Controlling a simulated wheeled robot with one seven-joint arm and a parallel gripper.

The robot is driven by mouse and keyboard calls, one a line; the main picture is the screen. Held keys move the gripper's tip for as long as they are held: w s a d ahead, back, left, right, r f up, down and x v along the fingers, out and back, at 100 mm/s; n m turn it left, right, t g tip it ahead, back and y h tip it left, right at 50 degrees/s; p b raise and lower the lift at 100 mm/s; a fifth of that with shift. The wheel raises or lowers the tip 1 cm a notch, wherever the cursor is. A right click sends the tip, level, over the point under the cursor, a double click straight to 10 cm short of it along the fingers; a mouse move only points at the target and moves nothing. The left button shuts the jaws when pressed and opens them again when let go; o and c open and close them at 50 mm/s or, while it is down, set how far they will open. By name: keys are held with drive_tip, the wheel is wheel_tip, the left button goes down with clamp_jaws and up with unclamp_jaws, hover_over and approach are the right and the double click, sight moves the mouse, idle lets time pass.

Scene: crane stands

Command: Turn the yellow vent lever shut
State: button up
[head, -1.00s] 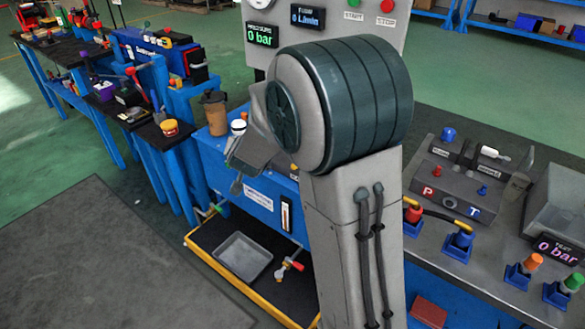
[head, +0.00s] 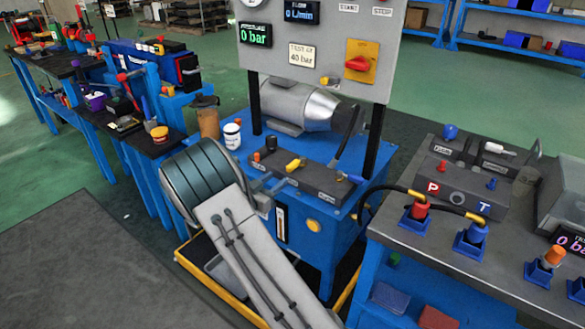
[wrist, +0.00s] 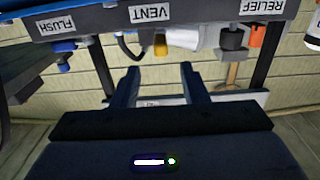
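The yellow vent lever (head: 293,165) sits in the middle of a dark valve block (head: 318,181) on the blue power unit. In the wrist view the picture is upside down; the yellow lever (wrist: 160,46) shows beside the VENT label (wrist: 151,13), beyond my fingertips. My gripper (wrist: 163,78) is open and empty, its two dark fingers apart and not touching the lever. In the head view my forearm hides most of the gripper, near the front left of the block. How far the lever is turned I cannot tell.
A blue flush knob (wrist: 65,58) and an orange relief knob (wrist: 258,36) flank the lever. A white cup (head: 232,135) and a brown tumbler (head: 208,120) stand left of the block. The grey motor (head: 295,103) is behind it. A black hose (head: 395,190) runs off to the right.

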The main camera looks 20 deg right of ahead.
sight(288, 170)
drive_tip(key=x, duration=1)
drive_tip(key=shift+w+d+b, duration=0.15)
drive_tip(key=shift+b, duration=0.25)
